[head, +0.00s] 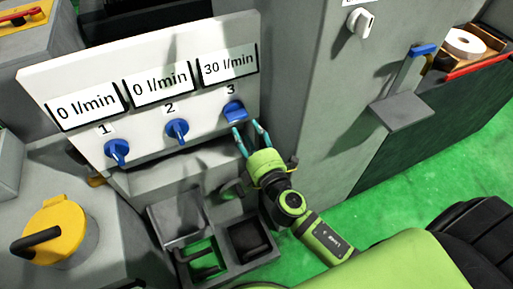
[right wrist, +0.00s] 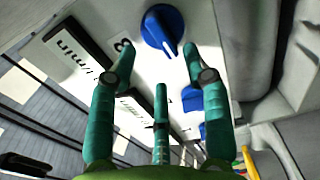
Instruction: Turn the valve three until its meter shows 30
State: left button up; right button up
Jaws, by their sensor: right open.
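Valve three (head: 235,110) is a blue knob under the label 3 on the white panel (head: 190,55) in the head view. Its meter (head: 230,68) reads 30 l/min. Valve one (head: 117,152) and valve two (head: 177,130) are blue knobs to its left, and both their meters read 0 l/min. My right gripper (head: 248,137) is just below valve three. In the right wrist view a blue knob with a white pointer line (right wrist: 163,30) stands beyond the spread fingers (right wrist: 157,60), with nothing between them. My left gripper is not in view.
A yellow lid with a black handle (head: 52,240) is at the lower left. Grey bins (head: 250,240) stand below the panel. A grey cabinet with a white rotary switch (head: 361,21) and a small shelf (head: 402,111) is to the right. Green floor is open at the right.

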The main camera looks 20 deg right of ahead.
jog(key=s, duration=0.6)
jog(key=shift+d, duration=0.15)
jog(key=s+d+f+m+g, duration=0.1)
jog(key=s+f+m+g, duration=0.15)
jog(key=f, duration=0.75)
jog(key=s+d+f+m+g, duration=0.1)
jog(key=s+f+m+g, duration=0.2)
jog(key=f, duration=0.8)
jog(key=s+d+f+m+g, duration=0.1)
jog(key=s+f+m+g, duration=0.2)
jog(key=f, duration=0.7)
jog(key=s+d+f+m+g, duration=0.1)
jog(key=s+f+m+g, duration=0.1)
jog(key=s+f, duration=0.3)
jog(key=s+f+m+g, duration=0.3)
jog(key=s+f, duration=0.3)
jog(key=s, duration=0.7)
jog(key=s+d+f+m+g, duration=0.1)
jog(key=s+f+m+g, duration=0.2)
jog(key=s+f, duration=0.3)
jog(key=s, duration=0.3)
jog(key=shift+d+m+h, duration=0.3)
jog(key=shift+d+m, duration=0.05)
jog(key=shift+f+g, duration=0.1)
jog(key=shift+g, duration=0.15)
